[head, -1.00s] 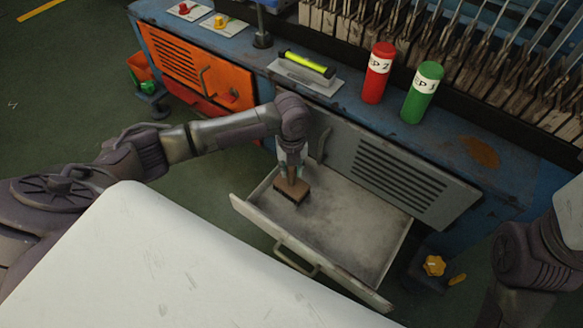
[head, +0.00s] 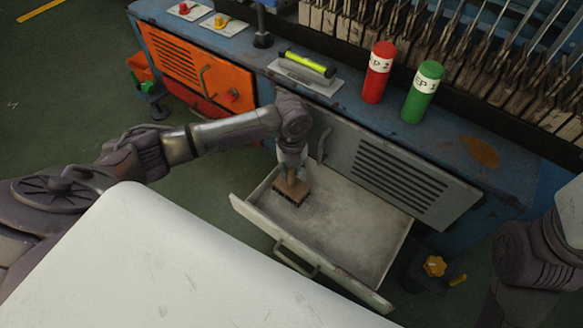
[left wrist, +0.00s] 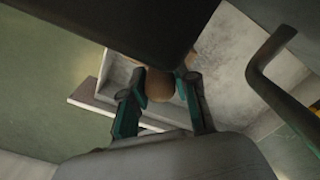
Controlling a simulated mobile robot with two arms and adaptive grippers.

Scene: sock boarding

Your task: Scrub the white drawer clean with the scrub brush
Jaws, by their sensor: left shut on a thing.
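The white drawer (head: 345,230) is pulled open below the blue bench, with grey smudges on its floor. My left gripper (head: 291,172) is shut on the scrub brush (head: 290,190), bristles down, over the left part of the drawer. The dark bristles look at or just above the drawer floor; I cannot tell if they touch. In the left wrist view the fingers (left wrist: 160,95) hold the brush's brown handle (left wrist: 160,84), and the drawer's wall and floor (left wrist: 225,90) show behind. My right gripper is out of view; only part of my right arm shows at the right edge.
A grey vented door (head: 400,178) stands behind the drawer. The drawer's front handle (head: 296,260) faces me. A red bottle (head: 378,72), a green bottle (head: 422,92) and a yellow-green tube (head: 307,64) are on the bench. The drawer's right side is empty.

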